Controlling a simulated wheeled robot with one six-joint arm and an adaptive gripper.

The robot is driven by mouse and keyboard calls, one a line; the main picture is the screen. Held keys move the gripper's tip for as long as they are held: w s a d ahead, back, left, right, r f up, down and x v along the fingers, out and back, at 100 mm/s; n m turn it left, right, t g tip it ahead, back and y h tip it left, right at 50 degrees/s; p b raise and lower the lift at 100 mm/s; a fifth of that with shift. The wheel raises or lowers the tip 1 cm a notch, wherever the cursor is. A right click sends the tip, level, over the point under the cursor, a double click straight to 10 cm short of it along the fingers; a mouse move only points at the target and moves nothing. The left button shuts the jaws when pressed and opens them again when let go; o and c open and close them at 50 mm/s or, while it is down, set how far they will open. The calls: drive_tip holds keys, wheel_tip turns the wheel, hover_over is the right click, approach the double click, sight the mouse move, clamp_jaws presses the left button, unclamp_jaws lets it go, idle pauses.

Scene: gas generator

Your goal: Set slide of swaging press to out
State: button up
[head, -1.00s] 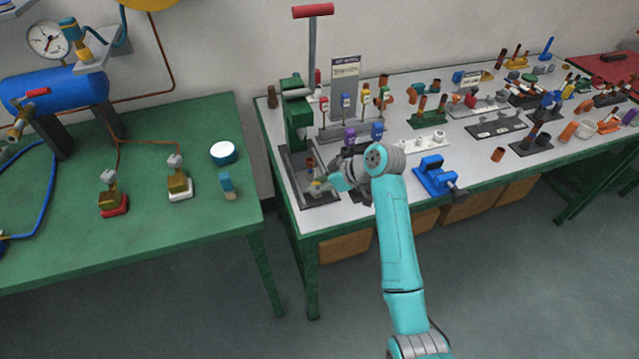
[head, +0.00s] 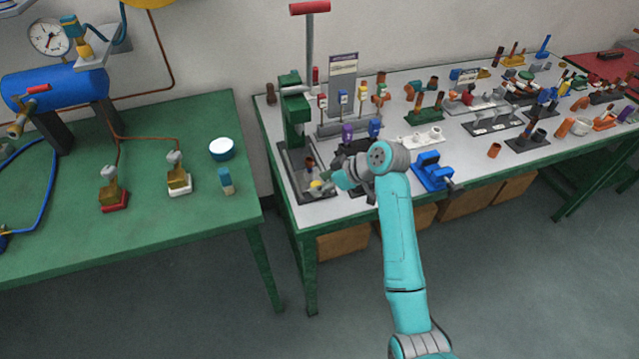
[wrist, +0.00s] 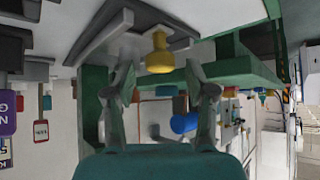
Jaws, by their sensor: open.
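The swaging press (head: 295,105) stands at the left end of the grey-topped bench, with a green body and an upright red-handled lever. A yellow knob (head: 316,184), seemingly the slide's handle, sits low on its dark base plate (head: 312,196). My gripper (head: 328,183) is beside the knob, on its right in the head view. In the wrist view, which looks upside down, my open gripper (wrist: 160,82) has one finger on each side of the yellow knob (wrist: 159,55). The fingers show gaps to the knob. Most of the slide is hidden.
A blue vise (head: 432,172) and several fittings on racks stand right of my arm. A green table (head: 90,230) with a blue tank (head: 55,88) is at the left, across a gap.

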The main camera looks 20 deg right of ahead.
drive_tip(key=v, duration=1)
drive_tip(key=shift+s+d+r, duration=0.2)
drive_tip(key=shift+r, duration=0.15)
drive_tip(key=shift+s, duration=0.1)
